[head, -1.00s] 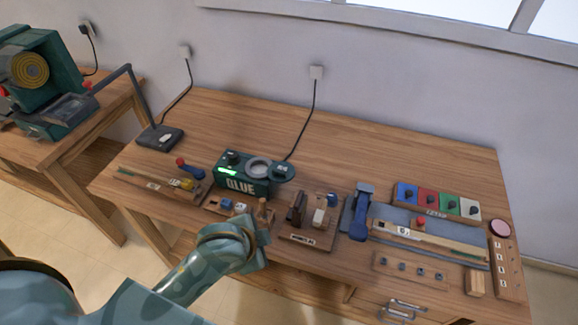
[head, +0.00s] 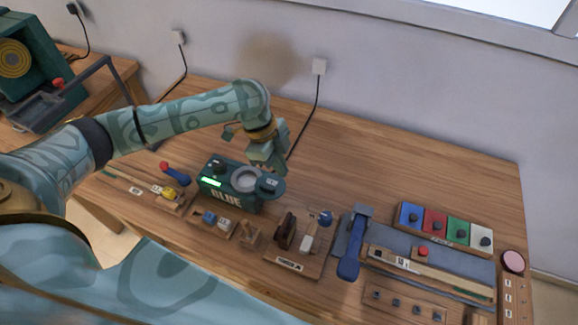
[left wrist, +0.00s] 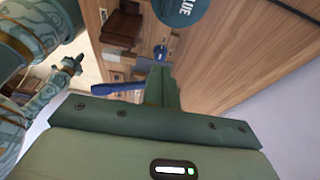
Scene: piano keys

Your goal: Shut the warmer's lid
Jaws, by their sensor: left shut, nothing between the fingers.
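The warmer is a dark green box (head: 226,194) with a lit green display on its front, on the table in the head view. Its round light-rimmed opening (head: 244,179) is uncovered. The round dark lid (head: 270,187) with a knob is swung out to the right of the opening. My left gripper (head: 270,168) is shut and empty, pointing down just behind the lid; I cannot tell whether it touches. What seems my right gripper (left wrist: 70,66) is small there.
A board with a red-knobbed lever (head: 175,174) lies left of the warmer. Small wooden fixtures (head: 249,235) and a switch board (head: 300,245) stand in front and to the right. A blue-handled lever (head: 350,255) is further right. The table behind the warmer is mostly clear.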

